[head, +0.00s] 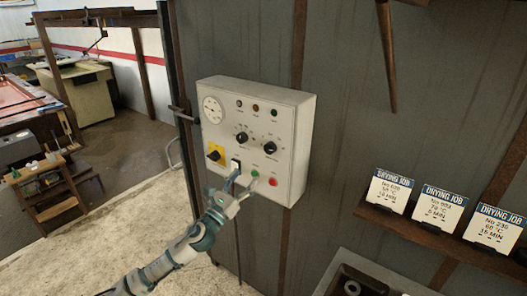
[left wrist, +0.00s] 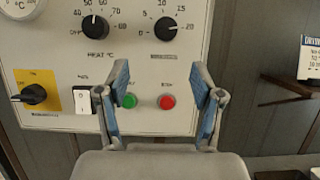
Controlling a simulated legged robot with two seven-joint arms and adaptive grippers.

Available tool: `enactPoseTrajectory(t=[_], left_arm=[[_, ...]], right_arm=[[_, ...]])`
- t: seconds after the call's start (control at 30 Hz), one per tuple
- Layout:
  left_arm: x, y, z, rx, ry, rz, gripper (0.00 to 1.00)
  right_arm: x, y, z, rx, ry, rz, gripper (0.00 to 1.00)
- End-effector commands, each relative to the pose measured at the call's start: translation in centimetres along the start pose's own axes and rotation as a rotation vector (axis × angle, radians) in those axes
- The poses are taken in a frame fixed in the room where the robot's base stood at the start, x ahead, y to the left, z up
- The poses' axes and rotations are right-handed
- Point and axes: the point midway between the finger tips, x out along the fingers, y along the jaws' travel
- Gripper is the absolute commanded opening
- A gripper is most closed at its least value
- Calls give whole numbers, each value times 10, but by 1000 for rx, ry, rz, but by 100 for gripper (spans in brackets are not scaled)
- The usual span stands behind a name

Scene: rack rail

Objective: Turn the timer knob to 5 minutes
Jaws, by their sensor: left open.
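The timer knob (left wrist: 166,29) is a black round knob on the right of the control panel (head: 225,100), with 5, 10, 15 and 20 printed around it. It also shows in the head view (head: 270,148). Its pointer seems to face right, towards the 20 side, but the exact setting is hard to read. My left gripper (head: 244,184) is in front of the panel's lower part, below the timer knob and apart from it. In the left wrist view its fingers (left wrist: 160,92) are spread and empty, with the green and red buttons showing between them.
Near the knob are the similar heat knob (left wrist: 95,26), a yellow-backed switch (left wrist: 35,94), a white rocker switch (left wrist: 86,101), a green button (left wrist: 129,100) and a red button (left wrist: 167,102). Drying job cards (head: 442,203) stand on a shelf at the right.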

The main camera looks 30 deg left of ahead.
Motion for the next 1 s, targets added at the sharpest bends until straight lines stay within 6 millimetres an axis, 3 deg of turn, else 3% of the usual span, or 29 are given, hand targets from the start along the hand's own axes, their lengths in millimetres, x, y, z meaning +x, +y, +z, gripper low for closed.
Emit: enactPoseTrajectory(t=[0.17, 0.5, 0.7, 1.0], left_arm=[[34, -3, 6, -2, -5, 0, 67], [96, 2, 3, -7, -3, 3, 67], [112, 2, 1, -4, -1, 2, 67], [114, -1, 0, -1, 0, 0, 67]], right_arm=[[-11, 2, 16, -3, -7, 0, 40], [-33, 1, 8, -3, 0, 4, 40], [-36, 1, 8, -2, 0, 3, 40], [-36, -1, 7, -1, 0, 1, 40]])
